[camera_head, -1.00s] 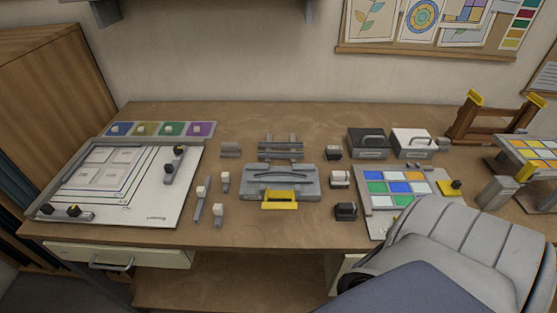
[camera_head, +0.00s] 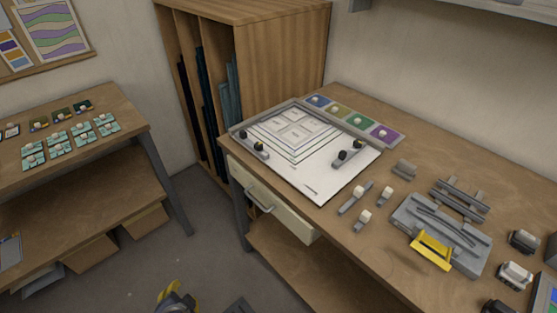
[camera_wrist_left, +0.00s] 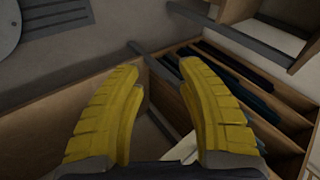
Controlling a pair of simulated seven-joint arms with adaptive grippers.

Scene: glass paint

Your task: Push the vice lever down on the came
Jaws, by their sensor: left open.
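The grey vice (camera_head: 442,234) stands on the workbench at the right of the head view. Its yellow lever (camera_head: 431,250) is at the front, over the side toward the bench edge. I cannot clearly tell a came apart from the vice's grey parts. My left gripper (camera_head: 172,290) shows at the bottom of the head view, low over the floor and well away from the vice. In the left wrist view its two yellow fingers (camera_wrist_left: 165,100) are spread apart with nothing between them. My right gripper is not in view.
A white board (camera_head: 305,150) with grey strips lies left of the vice. Small grey blocks with white knobs (camera_head: 364,215) stand between them. A drawer (camera_head: 270,208) is under the bench edge. Another bench (camera_head: 70,135) with small glass pieces stands at left, beyond open floor.

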